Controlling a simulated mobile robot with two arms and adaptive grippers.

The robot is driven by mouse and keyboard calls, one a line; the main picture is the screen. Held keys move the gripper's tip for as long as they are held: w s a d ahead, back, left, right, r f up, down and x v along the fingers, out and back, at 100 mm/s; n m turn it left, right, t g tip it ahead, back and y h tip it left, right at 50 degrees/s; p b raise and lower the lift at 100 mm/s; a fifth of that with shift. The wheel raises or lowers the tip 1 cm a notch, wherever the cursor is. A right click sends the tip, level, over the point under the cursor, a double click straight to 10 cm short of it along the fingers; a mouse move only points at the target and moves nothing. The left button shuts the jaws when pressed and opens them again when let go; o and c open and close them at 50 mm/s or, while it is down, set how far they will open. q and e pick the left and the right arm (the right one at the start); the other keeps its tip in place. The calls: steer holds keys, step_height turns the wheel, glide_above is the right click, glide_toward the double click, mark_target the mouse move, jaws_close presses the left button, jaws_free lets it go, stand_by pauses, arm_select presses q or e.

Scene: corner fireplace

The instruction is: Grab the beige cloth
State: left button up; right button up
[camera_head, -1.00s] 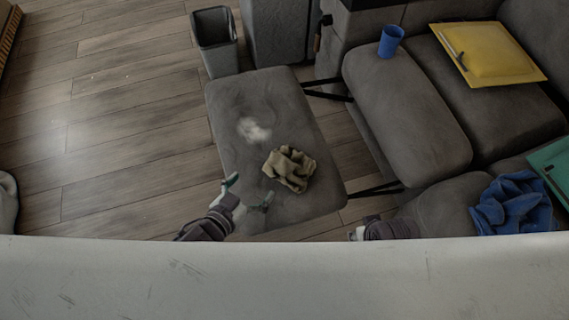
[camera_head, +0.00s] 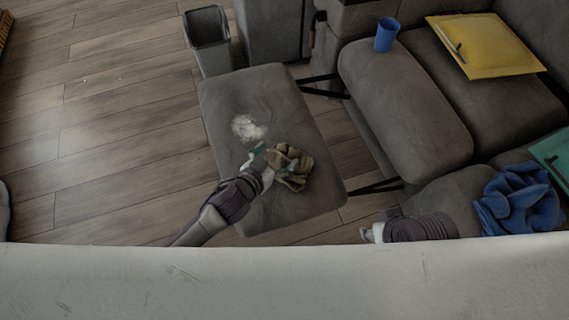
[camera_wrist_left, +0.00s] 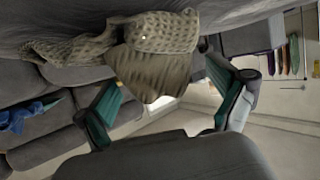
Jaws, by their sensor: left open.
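The beige cloth (camera_head: 291,168) lies crumpled on the grey ottoman (camera_head: 262,97), right of a pale patch. My left gripper (camera_head: 268,158) is at the cloth's left side in the head view. In the left wrist view the left gripper (camera_wrist_left: 168,108) is open, with its two green-padded fingers spread wide. The cloth (camera_wrist_left: 150,65) hangs in front of and partly between the fingers there; I cannot tell whether they touch it. My right gripper (camera_head: 372,233) is low in the head view by the sofa, away from the cloth; its fingers are mostly hidden.
A grey bin (camera_head: 208,42) stands behind the ottoman.

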arm_select(q)
steer(key=shift+w+d+f, duration=0.3)
steer(key=shift+w+d, duration=0.05)
steer(key=shift+w, duration=0.1)
steer(key=c, duration=1.1)
